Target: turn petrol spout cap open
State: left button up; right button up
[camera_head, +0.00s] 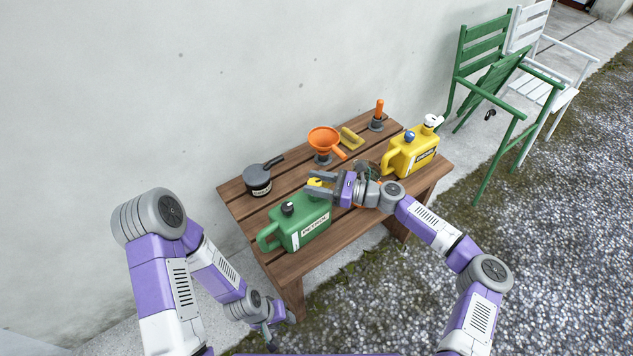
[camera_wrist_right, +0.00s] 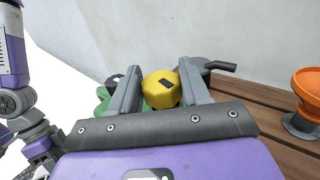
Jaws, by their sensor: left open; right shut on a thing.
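The green petrol can (camera_head: 299,229) stands on the wooden table, with a dark cap (camera_head: 287,208) on its top. Its yellow spout cap (camera_head: 314,181) is at the can's upper right end. My right gripper (camera_head: 310,184) reaches in from the right and is shut on the yellow cap. In the right wrist view the yellow cap (camera_wrist_right: 160,92) sits between the two fingers, with a dark mark on it. The green can behind it is mostly hidden there. My left gripper (camera_head: 280,325) is open and empty, low in front of the table.
On the table (camera_head: 232,197) stand a dark pot (camera_head: 257,180), an orange funnel (camera_head: 323,139), a yellow-handled brush (camera_head: 352,138), an orange-handled tool (camera_head: 378,112) and a yellow can (camera_head: 413,152). Green (camera_head: 487,90) and white chairs stand at right. A wall runs behind.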

jog(key=shift+s+a+f+g, duration=0.1)
jog(key=shift+g, duration=0.2)
jog(key=o, duration=1)
jog(key=shift+p+v, duration=1.05)
jog(key=shift+v, duration=2.7)
